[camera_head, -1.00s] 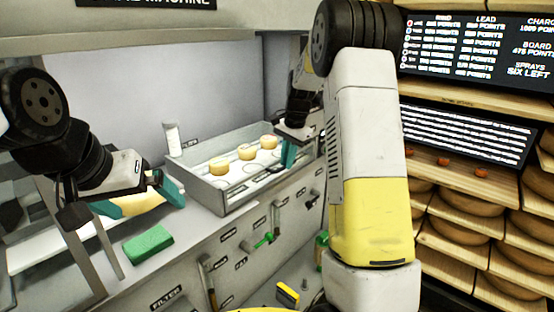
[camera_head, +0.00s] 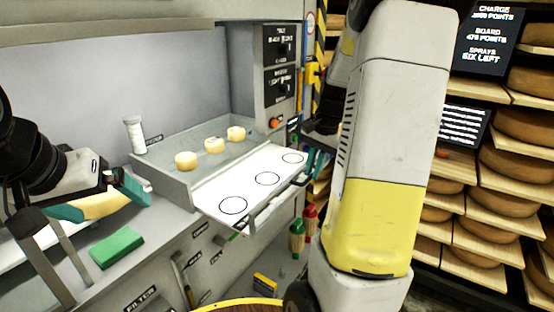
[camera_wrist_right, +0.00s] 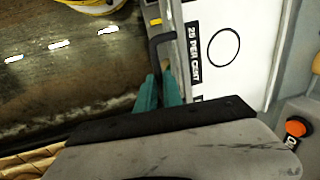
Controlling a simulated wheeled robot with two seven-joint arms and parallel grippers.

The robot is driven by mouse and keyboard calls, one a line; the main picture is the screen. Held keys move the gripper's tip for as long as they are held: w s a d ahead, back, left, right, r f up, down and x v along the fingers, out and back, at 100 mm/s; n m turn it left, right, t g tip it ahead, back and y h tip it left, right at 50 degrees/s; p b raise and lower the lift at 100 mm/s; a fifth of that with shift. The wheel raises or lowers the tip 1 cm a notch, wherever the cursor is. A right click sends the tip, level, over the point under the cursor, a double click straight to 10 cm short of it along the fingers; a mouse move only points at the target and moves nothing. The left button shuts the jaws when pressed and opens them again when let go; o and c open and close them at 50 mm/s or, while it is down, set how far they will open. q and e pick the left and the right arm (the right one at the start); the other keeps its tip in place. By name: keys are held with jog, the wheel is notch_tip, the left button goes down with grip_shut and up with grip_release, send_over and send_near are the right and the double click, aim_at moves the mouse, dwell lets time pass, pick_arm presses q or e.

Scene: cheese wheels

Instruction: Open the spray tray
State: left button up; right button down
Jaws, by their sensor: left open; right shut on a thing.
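The spray tray (camera_head: 215,208) is a white panel with several black circles, sticking out from the front of a grey-walled box (camera_head: 172,185). Three small pale cheeses (camera_head: 186,161) stand in the box behind it. My right gripper (camera_head: 316,163) is at the tray's right front end, partly hidden by my own arm. In the right wrist view its teal fingers (camera_wrist_right: 160,92) are shut on the tray's dark handle (camera_wrist_right: 153,47), beside the white surface marked "20 per cent". My left gripper (camera_head: 95,198) is open over a pale yellow thing (camera_head: 100,207) on the counter at left.
A green block (camera_head: 117,247) lies on the counter in front of the left gripper. A control panel (camera_head: 282,70) with an orange button is at the box's right. Shelves of cheese wheels (camera_head: 522,130) fill the right side.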

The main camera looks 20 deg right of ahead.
jog(key=shift+s+d, duration=0.75)
jog(key=shift+s, duration=0.15)
jog(key=c, duration=1.5)
grip_release()
notch_tip(320, 180, up, 8)
jog(key=s, duration=0.1)
jog(key=shift+d+f, duration=0.15)
jog(key=shift+d, duration=0.3)
jog(key=shift+s, duration=0.1)
jog(key=s+a+r+n+t, duration=0.1)
jog(key=s+a+n, duration=0.4)
jog(key=a, duration=0.5)
jog(key=s+a+r+n+t+y, duration=0.1)
jog(key=s+a+r+n+t, duration=0.1)
jog(key=s+a+n, duration=0.3)
jog(key=s+a+t, duration=0.1)
jog(key=s+a, duration=0.2)
jog(key=a, duration=0.2)
jog(key=shift+s+r+n+t, duration=0.2)
jog(key=shift+s+n+t, duration=0.1)
jog(key=shift+n, duration=0.1)
